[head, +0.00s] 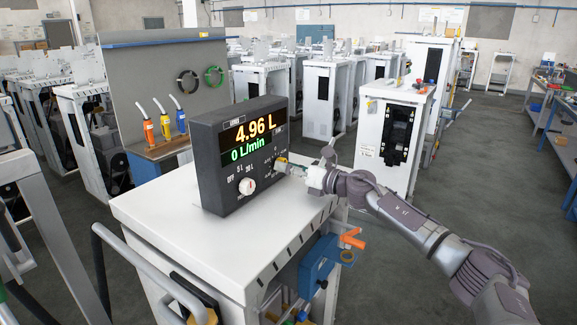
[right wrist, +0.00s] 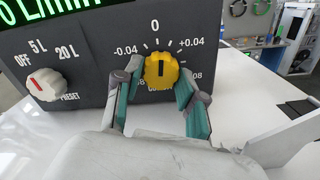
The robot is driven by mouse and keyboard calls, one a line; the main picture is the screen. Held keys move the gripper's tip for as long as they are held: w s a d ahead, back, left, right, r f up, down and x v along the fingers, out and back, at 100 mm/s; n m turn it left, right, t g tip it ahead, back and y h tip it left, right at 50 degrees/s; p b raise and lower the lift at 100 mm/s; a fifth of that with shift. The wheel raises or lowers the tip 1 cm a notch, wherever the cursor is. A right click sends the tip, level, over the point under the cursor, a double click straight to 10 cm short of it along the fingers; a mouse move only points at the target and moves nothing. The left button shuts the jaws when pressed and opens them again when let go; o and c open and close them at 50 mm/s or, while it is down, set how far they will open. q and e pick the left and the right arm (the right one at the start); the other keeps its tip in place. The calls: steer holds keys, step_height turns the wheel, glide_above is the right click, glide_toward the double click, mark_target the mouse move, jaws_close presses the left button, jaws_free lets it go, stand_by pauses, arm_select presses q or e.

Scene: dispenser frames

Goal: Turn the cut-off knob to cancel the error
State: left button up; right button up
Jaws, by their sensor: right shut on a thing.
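The dark control box (head: 240,150) stands on a white cabinet and shows 4.96 L and 0 L/min. On its front, in the right wrist view, is a yellow knob (right wrist: 161,68) with its dark mark straight up at 0, on a scale with -0.04 and +0.04. The label under it is partly hidden, so I cannot read it fully. My right gripper (head: 283,168) is shut on this yellow knob, one finger on each side (right wrist: 159,76). A white preset knob (right wrist: 45,84) sits to the left, its red mark towards OFF. My left gripper is not in view.
The white cabinet top (head: 160,215) is clear around the box. An orange-handled valve (head: 352,239) and a blue fitting (head: 319,262) are on the cabinet's right side. A grey panel (head: 160,90) stands behind. Another white dispenser cabinet (head: 395,130) stands beyond my right arm.

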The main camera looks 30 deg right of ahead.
steer(key=m+p, duration=0.1)
steer(key=m, duration=0.1)
steer(key=m+p, duration=0.1)
steer(key=shift+a+r+m, duration=0.1)
steer(key=shift+r+m, duration=0.1)
steer(key=shift+m, duration=0.2)
steer(key=m+p, duration=0.2)
steer(key=m, duration=0.2)
steer(key=shift+m+p, duration=0.75)
steer(key=shift+m, duration=0.35)
steer(key=shift+f, duration=0.1)
steer(key=o, duration=1.1)
steer(key=shift+w+a, duration=0.15)
steer(key=shift+w, duration=0.05)
steer(key=shift+o, duration=0.2)
steer(key=shift+s, duration=0.1)
